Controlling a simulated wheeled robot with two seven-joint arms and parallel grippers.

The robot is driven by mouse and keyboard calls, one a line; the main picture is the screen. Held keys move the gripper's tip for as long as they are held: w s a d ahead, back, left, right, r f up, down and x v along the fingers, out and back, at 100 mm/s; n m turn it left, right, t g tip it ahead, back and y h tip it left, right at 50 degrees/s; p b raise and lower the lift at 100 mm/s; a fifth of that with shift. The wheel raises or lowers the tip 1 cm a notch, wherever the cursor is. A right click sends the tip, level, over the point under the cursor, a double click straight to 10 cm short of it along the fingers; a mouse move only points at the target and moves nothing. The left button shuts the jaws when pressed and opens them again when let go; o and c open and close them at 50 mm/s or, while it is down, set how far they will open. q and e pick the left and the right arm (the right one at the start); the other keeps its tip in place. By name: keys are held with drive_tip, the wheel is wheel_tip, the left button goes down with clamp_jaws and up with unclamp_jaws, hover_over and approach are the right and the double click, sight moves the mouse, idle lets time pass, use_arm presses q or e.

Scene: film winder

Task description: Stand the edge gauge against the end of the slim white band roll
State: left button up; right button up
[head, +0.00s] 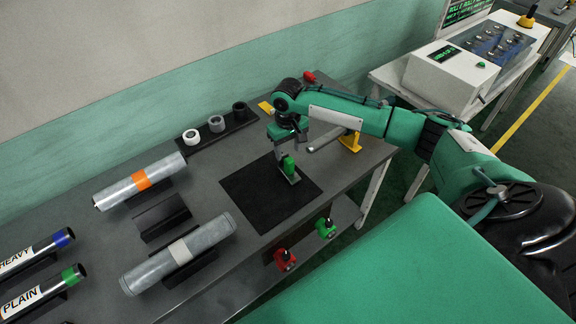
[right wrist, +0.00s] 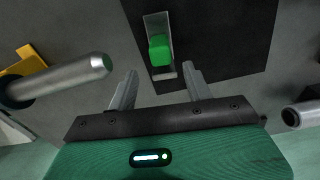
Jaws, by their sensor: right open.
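The edge gauge, a flat metal piece with a green grip (head: 288,165), stands on the black mat (head: 250,205). It also shows in the right wrist view (right wrist: 160,48), upper middle. My right gripper (head: 287,152) is open just above the gauge. In the right wrist view its fingertips (right wrist: 160,74) are spread to either side of the green grip's line, with nothing held. The roll with the white band (head: 207,235) is a grey cylinder lying in a dark cradle, left of the mat. My left gripper is not in view.
An orange-banded roll (head: 120,190) lies behind an empty dark cradle (head: 160,216). Several small rings stand on a rack (head: 216,123) at the back. A metal spindle (right wrist: 70,78) with a yellow mount (head: 350,140) is close beside my gripper. HEAVY and PLAIN tubes lie at left.

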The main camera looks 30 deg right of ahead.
sight(288, 158)
drive_tip(key=shift+f, duration=0.6)
drive_tip(key=shift+s+f+p, duration=0.1)
drive_tip(key=shift+f+p, duration=0.25)
drive_tip(key=shift+p, duration=0.05)
wheel_tip(288, 158, down, 4)
drive_tip(key=shift+s+a+r+p, duration=0.1)
drive_tip(key=shift+s+r+p, duration=0.1)
drive_tip(key=shift+p, duration=0.45)
drive_tip(key=shift+f, duration=0.45)
drive_tip(key=shift+w, duration=0.1)
drive_tip(key=shift+c, duration=0.2)
clamp_jaws()
